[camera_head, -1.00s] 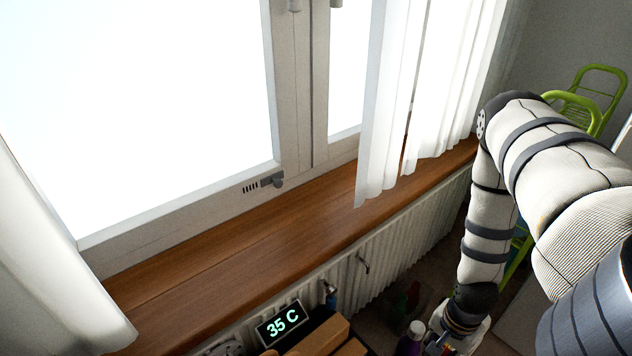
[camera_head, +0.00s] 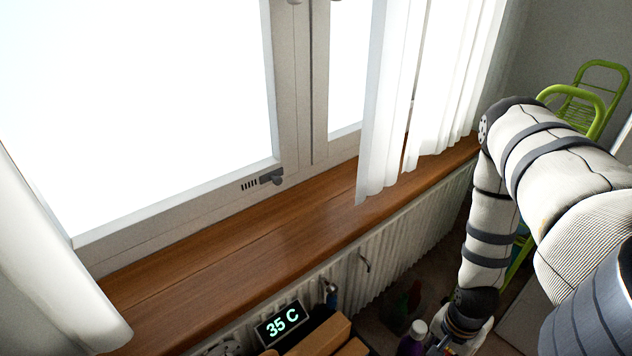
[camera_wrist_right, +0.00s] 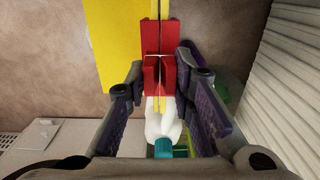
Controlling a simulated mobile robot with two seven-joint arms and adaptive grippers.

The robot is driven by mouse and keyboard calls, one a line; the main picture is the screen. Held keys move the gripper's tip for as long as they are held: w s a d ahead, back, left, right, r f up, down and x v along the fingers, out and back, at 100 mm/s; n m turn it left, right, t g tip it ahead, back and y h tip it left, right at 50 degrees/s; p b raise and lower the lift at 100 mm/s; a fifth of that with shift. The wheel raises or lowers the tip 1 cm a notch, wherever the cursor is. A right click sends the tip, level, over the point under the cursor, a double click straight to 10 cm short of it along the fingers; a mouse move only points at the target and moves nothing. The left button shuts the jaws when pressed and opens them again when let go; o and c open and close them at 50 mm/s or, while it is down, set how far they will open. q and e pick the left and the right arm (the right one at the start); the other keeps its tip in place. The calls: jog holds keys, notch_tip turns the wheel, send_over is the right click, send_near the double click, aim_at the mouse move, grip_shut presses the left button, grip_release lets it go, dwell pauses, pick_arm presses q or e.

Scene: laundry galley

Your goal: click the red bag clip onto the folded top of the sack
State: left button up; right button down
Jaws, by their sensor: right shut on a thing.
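The red bag clip (camera_wrist_right: 160,38) is in the right wrist view, held between the fingertips of my right gripper (camera_wrist_right: 160,78). The fingers stand on either side of its near end, and its long red arms point away from me. In the head view my right gripper (camera_head: 440,347) is cut off by the bottom edge, and the clip cannot be made out there. I cannot clearly identify the sack or its folded top in either view. My left gripper is not in view.
A flat yellow thing (camera_wrist_right: 112,40) lies beside the clip. A white thing (camera_wrist_right: 163,119) with a teal end shows between the fingers. A ribbed radiator (camera_wrist_right: 295,75) stands at the right. In the head view, a purple bottle (camera_head: 411,342) and a 35 C display (camera_head: 282,323) are near the bottom.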

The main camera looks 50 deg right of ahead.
jog(key=shift+f, duration=0.3)
jog(key=c, duration=1.3)
grip_release()
